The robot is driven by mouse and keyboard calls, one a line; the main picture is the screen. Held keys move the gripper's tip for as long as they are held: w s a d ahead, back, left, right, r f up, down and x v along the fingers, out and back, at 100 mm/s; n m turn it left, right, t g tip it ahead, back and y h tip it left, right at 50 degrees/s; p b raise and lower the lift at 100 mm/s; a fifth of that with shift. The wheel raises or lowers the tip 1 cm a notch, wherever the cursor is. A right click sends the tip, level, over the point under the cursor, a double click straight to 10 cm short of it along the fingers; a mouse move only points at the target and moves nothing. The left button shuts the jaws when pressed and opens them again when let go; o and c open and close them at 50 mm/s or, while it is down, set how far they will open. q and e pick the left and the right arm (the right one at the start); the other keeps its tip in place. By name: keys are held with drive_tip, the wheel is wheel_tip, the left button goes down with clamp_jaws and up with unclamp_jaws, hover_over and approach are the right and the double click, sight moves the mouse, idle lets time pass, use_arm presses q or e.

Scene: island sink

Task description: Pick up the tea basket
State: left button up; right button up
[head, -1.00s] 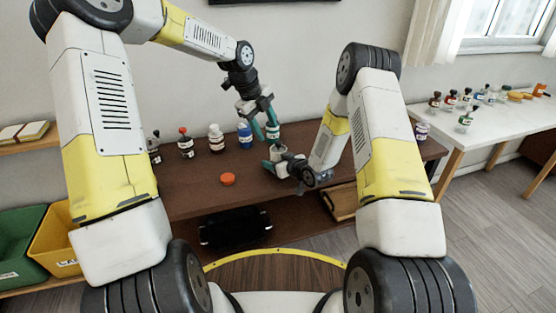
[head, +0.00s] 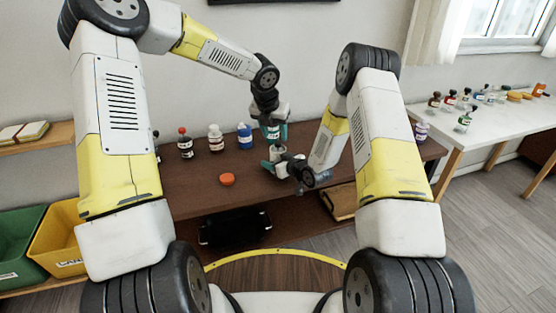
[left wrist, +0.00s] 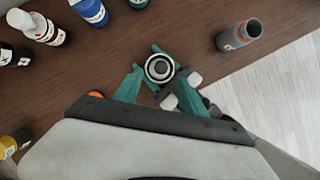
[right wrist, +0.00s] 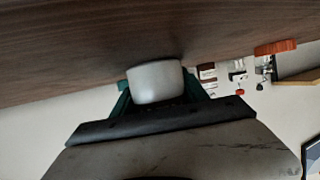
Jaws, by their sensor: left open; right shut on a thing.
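A pale grey cup (head: 278,155) is held in my right gripper (head: 277,165), just above the brown tabletop. The right wrist view shows the cup (right wrist: 155,82) between the teal fingers. From above, in the left wrist view, the cup (left wrist: 148,69) is a round rim with a dark ring and a light round piece inside, possibly the tea basket (left wrist: 160,67). My left gripper (head: 273,133) is open, pointing down directly over the cup, its fingers on both sides of the opening in its wrist view. Whether the fingers touch anything cannot be told.
Several bottles stand at the back of the table, among them a white one (head: 216,138) and a blue one (head: 245,137). An orange lid (head: 227,179) lies in front of them. A grey open container (left wrist: 239,36) shows in the left wrist view.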

sight(277, 142)
use_arm(q)
drive_tip(key=x, duration=0.5)
drive_tip(key=shift+w+f, duration=0.1)
clamp_jaws()
idle(1.3)
